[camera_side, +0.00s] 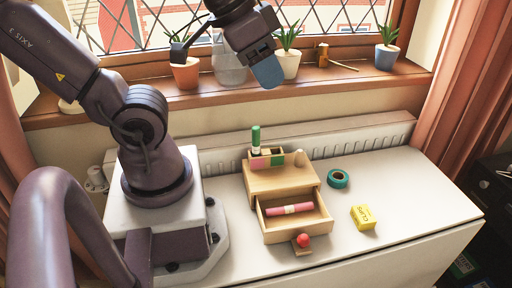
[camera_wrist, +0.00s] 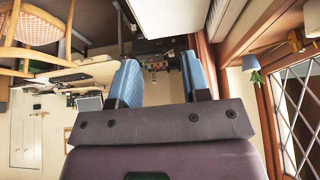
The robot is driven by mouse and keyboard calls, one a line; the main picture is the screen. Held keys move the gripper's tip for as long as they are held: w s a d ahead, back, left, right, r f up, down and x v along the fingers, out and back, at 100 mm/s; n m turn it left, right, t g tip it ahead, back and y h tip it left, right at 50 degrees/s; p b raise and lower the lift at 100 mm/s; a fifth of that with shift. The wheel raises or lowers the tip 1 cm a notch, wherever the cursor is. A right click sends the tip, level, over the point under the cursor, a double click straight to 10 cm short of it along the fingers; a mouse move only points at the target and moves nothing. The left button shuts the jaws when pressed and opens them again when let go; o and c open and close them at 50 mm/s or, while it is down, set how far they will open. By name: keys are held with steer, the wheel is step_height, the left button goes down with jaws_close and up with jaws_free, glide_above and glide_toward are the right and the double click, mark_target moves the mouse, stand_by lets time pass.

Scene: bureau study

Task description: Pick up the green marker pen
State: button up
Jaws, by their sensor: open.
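The green marker pen (camera_side: 256,139) stands upright at the back left of the small wooden desk organizer (camera_side: 265,180), its lower part hidden in a compartment. My gripper (camera_side: 266,70) is high above the desk, in front of the window and well above the marker. In the wrist view my gripper (camera_wrist: 157,80) shows two blue fingers spread apart with nothing between them. The marker is not in the wrist view.
The organizer's drawer (camera_side: 318,226) is pulled out and holds a pink roll-shaped item (camera_side: 289,209). A teal tape roll (camera_side: 338,178) and a yellow box (camera_side: 363,217) lie to the right. Potted plants (camera_side: 185,73) and a glass vase (camera_side: 229,69) line the windowsill.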

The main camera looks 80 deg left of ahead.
steer(key=shift+o, duration=0.3)
steer(key=n+g, duration=0.6)
steer(key=n, duration=0.7)
glide_above(256, 140)
steer(key=a, duration=0.1)
steer(key=f, duration=1)
steer(key=shift+s+f, duration=0.2)
steer(key=shift+f, duration=0.15)
steer(key=shift+w+a+n, duration=0.2)
steer(key=shift+n, duration=0.5)
step_height(256, 140, down, 7)
steer(key=shift+d+f, duration=0.1)
steer(key=shift+w+d+f, duration=0.1)
steer(key=shift+f, duration=1.3)
steer(key=shift+w+d+f, duration=0.1)
steer(key=shift+f, duration=1.3)
